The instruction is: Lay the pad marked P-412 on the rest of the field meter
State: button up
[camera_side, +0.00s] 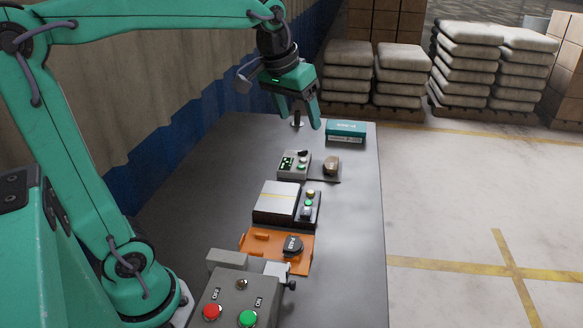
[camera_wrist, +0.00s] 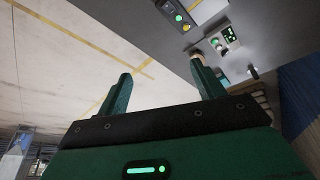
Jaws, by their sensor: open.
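A dark pad (camera_side: 292,246) with a small pale marking lies on an orange tray (camera_side: 262,249); the marking is too small to read. Further back, a grey meter (camera_side: 293,163) with a green-lit display stands beside a dark flat plate (camera_side: 318,174). A brownish block (camera_side: 332,166) sits on that plate. I cannot tell which piece is marked P-412. In the wrist view the meter (camera_wrist: 229,36) is at top right, and the block (camera_wrist: 197,53) is partly hidden by a finger. My gripper (camera_side: 300,120) is open and empty, above the table's far end, beyond the meter.
A silver-topped unit (camera_side: 278,199) with a button panel (camera_side: 308,208) stands between tray and meter. A teal box (camera_side: 346,131) and a small post (camera_side: 297,120) are at the far end. A control box (camera_side: 236,298) is in front. The table's right strip is clear.

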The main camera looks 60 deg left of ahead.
jog(key=s+d+f+m, duration=0.1)
jog(key=s+f, duration=0.2)
jog(key=s, duration=0.4)
jog(key=s+d+f+m+t, duration=0.1)
jog(key=s+f, duration=0.3)
jog(key=s, duration=0.4)
jog(key=shift+d+f+m+t, duration=0.3)
jog(key=shift+d, duration=0.45)
